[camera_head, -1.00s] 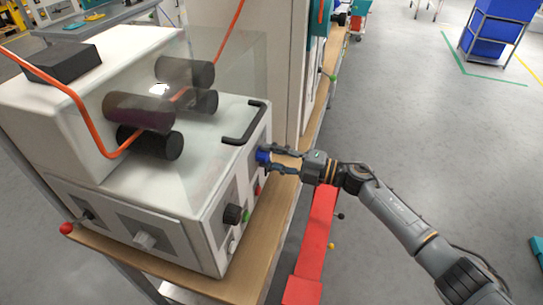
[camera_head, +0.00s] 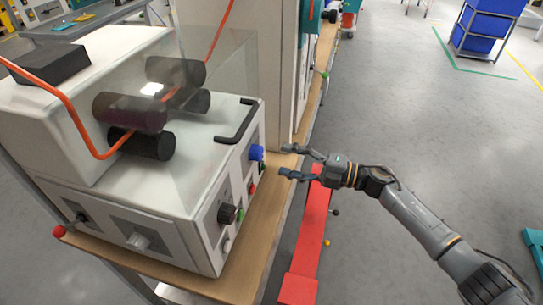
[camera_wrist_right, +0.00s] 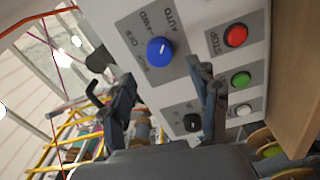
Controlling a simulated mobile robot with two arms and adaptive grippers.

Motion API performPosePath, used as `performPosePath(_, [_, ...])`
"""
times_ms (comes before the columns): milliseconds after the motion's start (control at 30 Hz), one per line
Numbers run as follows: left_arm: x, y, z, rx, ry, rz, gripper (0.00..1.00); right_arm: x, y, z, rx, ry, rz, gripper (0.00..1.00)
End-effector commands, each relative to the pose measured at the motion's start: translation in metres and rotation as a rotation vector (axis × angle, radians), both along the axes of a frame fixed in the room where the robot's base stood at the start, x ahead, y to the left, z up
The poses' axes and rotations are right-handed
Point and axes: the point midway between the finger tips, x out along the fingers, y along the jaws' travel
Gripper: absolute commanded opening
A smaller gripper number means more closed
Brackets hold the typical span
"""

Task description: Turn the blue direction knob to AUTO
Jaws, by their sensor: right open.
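The blue direction knob (camera_head: 257,152) is on the right-hand panel of the white machine. In the right wrist view the blue knob (camera_wrist_right: 160,50) sits on a grey plate lettered OFF, FWD and AUTO; another label is hard to read. A small light mark shows on its face, but I cannot tell surely which label it points to. My right gripper (camera_head: 286,160) is open and empty, to the right of the knob and apart from it. Its fingers also show in the right wrist view (camera_wrist_right: 148,82). My left gripper is not in view.
Near the knob are a red STOP button (camera_wrist_right: 235,36), a green button (camera_wrist_right: 240,79), a white button (camera_wrist_right: 244,110) and a black knob (camera_wrist_right: 192,123). A black handle (camera_head: 238,122) is above the panel. The wooden bench edge (camera_head: 262,215) runs below. Free floor lies right.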

Motion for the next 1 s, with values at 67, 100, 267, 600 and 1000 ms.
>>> performPosePath(67, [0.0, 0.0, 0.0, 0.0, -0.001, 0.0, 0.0, -0.005, -0.017, -0.001, -0.002, 0.002, -0.001, 0.61])
performPosePath(100, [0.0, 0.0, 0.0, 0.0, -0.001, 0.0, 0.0, -0.008, -0.024, -0.002, -0.001, 0.003, -0.001, 0.61])
performPosePath(267, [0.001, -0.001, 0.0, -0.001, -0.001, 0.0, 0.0, -0.014, -0.044, -0.002, 0.001, 0.002, -0.001, 0.61])
performPosePath(600, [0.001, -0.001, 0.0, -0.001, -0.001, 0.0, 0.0, -0.017, -0.052, -0.002, 0.001, 0.0, 0.001, 0.61])
performPosePath(1000, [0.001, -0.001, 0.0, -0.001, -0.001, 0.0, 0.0, -0.016, -0.045, -0.001, 0.032, 0.013, -0.037, 0.61])
